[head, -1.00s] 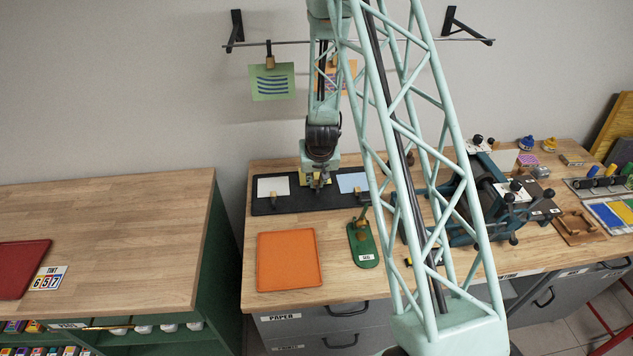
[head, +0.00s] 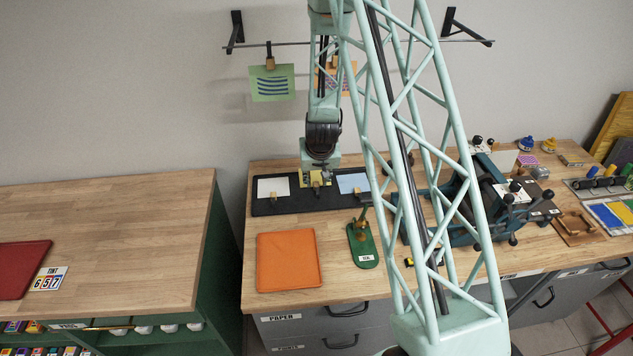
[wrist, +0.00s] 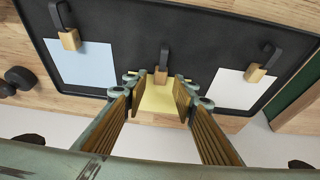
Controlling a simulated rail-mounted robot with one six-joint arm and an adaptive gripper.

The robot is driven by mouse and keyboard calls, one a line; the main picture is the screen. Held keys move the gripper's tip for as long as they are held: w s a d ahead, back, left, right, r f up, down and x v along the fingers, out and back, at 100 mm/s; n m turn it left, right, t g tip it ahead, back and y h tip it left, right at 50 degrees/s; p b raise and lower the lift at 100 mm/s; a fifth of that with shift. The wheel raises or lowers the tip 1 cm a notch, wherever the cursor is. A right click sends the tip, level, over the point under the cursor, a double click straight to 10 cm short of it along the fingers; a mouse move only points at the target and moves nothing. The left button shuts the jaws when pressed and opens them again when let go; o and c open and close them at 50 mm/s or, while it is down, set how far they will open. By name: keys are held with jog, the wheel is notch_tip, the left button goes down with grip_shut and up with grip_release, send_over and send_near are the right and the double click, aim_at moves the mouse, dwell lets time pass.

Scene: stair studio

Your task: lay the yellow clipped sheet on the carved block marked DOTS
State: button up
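The yellow clipped sheet (head: 305,182) lies on the black tray, between a white and a blue clipped sheet. Its wooden clip (wrist: 161,76) shows in the wrist view between my fingertips. My gripper (wrist: 162,84) is open, one finger on each side of the yellow sheet (wrist: 158,100) as seen from the wrist, with a visible gap and nothing held. In the head view my gripper (head: 318,171) is just behind the clip, and my wrist hides part of the sheet. I cannot make out a block marked DOTS in either view.
The black tray (head: 266,208) also holds the white sheet (head: 268,188) and blue sheet (head: 352,182). A press (head: 482,205) stands right. A green print (head: 271,88) hangs above. The left bench is mostly bare.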

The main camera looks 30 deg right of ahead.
jog(key=v, duration=1)
jog(key=shift+s+r+p, duration=0.2)
jog(key=shift+r+p, duration=0.1)
jog(key=shift+p, duration=0.1)
jog(key=shift+a, duration=0.1)
dwell(0.5)
jog(key=s+a+r+n+y, duration=0.1)
jog(key=s+a+r, duration=0.4)
jog(key=r, duration=0.4)
jog(key=s+a+r+n, duration=0.1)
jog(key=s+a+r, duration=0.35)
jog(key=r, duration=0.45)
jog(key=s+a+r+y, duration=0.1)
jog(key=s+a+r, duration=0.35)
jog(key=r, duration=0.45)
jog(key=s+a+r, duration=0.1)
jog(key=s+r, duration=0.3)
jog(key=s, duration=0.6)
jog(key=s+a+r+n, duration=0.1)
jog(key=s+r, duration=0.3)
jog(key=s, duration=0.6)
jog(key=s+a+r+n, duration=0.1)
jog(key=s+a+r, duration=0.2)
jog(key=s, duration=0.7)
jog(key=shift+s+a+r, duration=0.15)
jog(key=shift+s+r, duration=0.05)
jog(key=shift+r, duration=0.45)
